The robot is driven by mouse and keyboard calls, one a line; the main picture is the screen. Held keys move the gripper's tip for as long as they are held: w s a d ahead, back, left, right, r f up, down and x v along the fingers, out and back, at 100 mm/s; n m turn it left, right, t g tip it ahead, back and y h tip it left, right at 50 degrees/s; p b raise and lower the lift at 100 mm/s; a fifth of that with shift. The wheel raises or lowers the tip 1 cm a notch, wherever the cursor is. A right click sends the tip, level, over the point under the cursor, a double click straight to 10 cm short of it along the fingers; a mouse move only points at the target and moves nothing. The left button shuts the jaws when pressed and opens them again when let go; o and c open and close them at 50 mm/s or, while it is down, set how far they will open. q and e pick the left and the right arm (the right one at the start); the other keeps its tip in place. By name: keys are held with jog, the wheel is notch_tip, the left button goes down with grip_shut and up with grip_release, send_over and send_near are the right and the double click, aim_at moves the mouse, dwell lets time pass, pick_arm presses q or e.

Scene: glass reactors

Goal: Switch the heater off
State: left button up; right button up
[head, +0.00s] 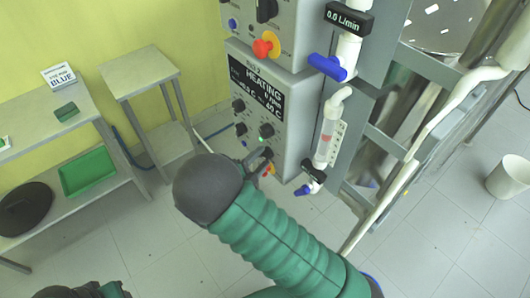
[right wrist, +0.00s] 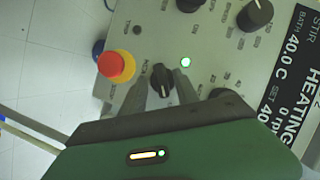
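The heater's grey control panel (head: 275,100) has a dark display reading HEATING, 0 rpm and 40 C. The display also shows at the right of the right wrist view (right wrist: 296,80). A small black rotary knob (right wrist: 162,78) sits low on the panel, with a lit green lamp (right wrist: 186,62) beside it. My right gripper (right wrist: 160,88) is at the panel, its two grey fingers on either side of this knob; they look apart from it. In the head view my right gripper (head: 257,162) is partly hidden behind my forearm. Part of my left arm shows at the bottom left; its fingers are unclear.
A red and yellow emergency button (right wrist: 116,65) is left of the knob. Larger black knobs (right wrist: 255,16) are above. A glass flow tube (head: 328,135) with blue valves stands right of the panel. A small table (head: 140,72) and a shelf with a green tray (head: 87,171) are left.

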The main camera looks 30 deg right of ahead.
jog(key=shift+s+a+r, duration=0.15)
jog(key=shift+s+r, duration=0.05)
jog(key=shift+r, duration=0.05)
jog(key=shift+c, duration=0.6)
jog(key=shift+a, duration=0.15)
jog(key=shift+c, duration=1.3)
jog(key=shift+w, duration=0.1)
jog(key=shift+c, duration=1.1)
grip_shut()
jog(key=shift+d, duration=0.3)
pick_arm(q)
jog(key=shift+a+f, duration=0.1)
jog(key=shift+a, duration=0.4)
